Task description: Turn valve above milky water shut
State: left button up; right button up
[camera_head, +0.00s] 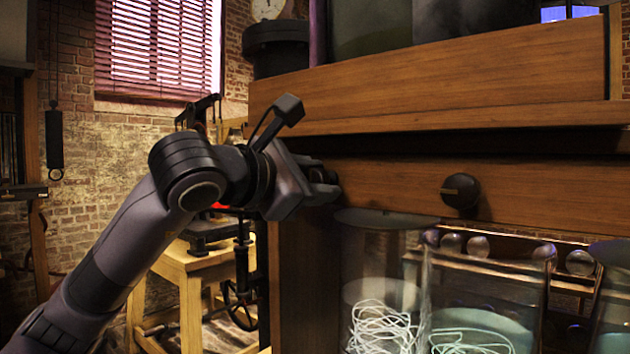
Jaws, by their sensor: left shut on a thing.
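My left gripper (325,186) is at the front of the wooden panel (400,188), near its left end. It is shut on a dark knob-like thing, most likely a valve knob, which the fingers mostly hide. A second black round valve knob (461,191) with a light line across it sits on the panel to the right, apart from my gripper. Below the panel stand a left glass jar (380,245) and a middle glass jar (485,285), both with white tangled strands. The left jar's contents look pale grey, the middle one's pale bluish. My right gripper is not in view.
A wooden ledge (430,118) juts out above the panel, close over my gripper. A third jar (612,300) is cut off at the right edge. A wooden stand (195,270) with a dark machine is behind my left arm.

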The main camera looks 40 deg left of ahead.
aim_at(311, 180)
pick_arm(q)
jog(key=shift+r, duration=0.1)
jog(key=o, duration=0.8)
jog(key=shift+s, duration=0.1)
jog(key=s, duration=0.4)
jog(key=s+b, duration=0.1)
jog(key=s, duration=0.1)
jog(key=shift+a+r, duration=0.2)
jog(key=shift+r, duration=0.05)
jog(key=shift+s, duration=0.5)
